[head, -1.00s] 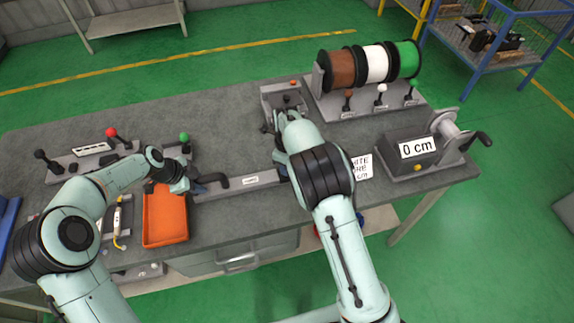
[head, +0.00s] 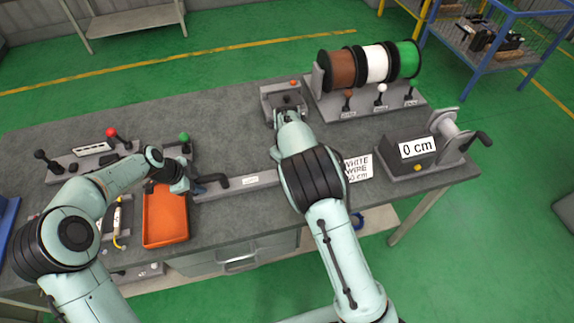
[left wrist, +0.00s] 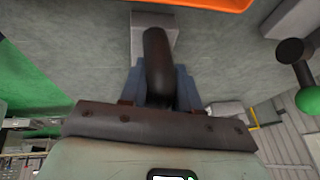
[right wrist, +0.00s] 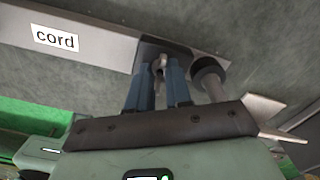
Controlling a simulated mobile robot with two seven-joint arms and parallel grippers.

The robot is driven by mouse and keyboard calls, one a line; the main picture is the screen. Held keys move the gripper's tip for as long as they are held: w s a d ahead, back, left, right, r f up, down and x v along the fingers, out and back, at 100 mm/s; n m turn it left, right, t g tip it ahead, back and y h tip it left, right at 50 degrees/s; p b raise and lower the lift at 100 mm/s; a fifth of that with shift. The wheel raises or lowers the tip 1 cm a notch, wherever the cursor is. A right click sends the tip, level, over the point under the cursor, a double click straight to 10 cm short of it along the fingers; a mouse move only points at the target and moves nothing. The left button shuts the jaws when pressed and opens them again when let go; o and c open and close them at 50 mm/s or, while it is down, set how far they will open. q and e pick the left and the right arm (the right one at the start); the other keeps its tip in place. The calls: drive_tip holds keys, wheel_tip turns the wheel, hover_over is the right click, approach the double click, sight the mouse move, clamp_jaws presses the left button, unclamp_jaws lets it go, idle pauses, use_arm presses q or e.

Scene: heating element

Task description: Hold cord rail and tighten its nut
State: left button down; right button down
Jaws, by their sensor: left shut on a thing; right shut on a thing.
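The cord rail (head: 250,181) is a grey bar with a small label, lying on the bench in the middle of the head view. My left gripper (head: 186,184) is at its left end, shut on the black handle (head: 218,183). In the left wrist view the handle (left wrist: 157,50) stands between its blue fingers. In the right wrist view the rail (right wrist: 85,35) bears the label "cord". My right gripper (right wrist: 164,80) is shut on the small metal nut (right wrist: 160,64) at the rail's dark end plate. In the head view my right arm hides that end.
An orange tray (head: 165,218) lies near the left gripper. A black knob (right wrist: 208,73) is close beside the right fingers. A grey device (head: 281,92), wire spools (head: 372,66) and a winder reading "0 cm" (head: 410,155) stand farther back and right.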

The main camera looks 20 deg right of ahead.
drive_tip(key=c, duration=1)
unclamp_jaws()
drive_tip(key=shift+c, duration=0.2)
wheel_tip(320, 180, up, 12)
use_arm(q)
drive_tip(key=c, duration=0.7)
unclamp_jaws()
drive_tip(key=shift+c, duration=0.2)
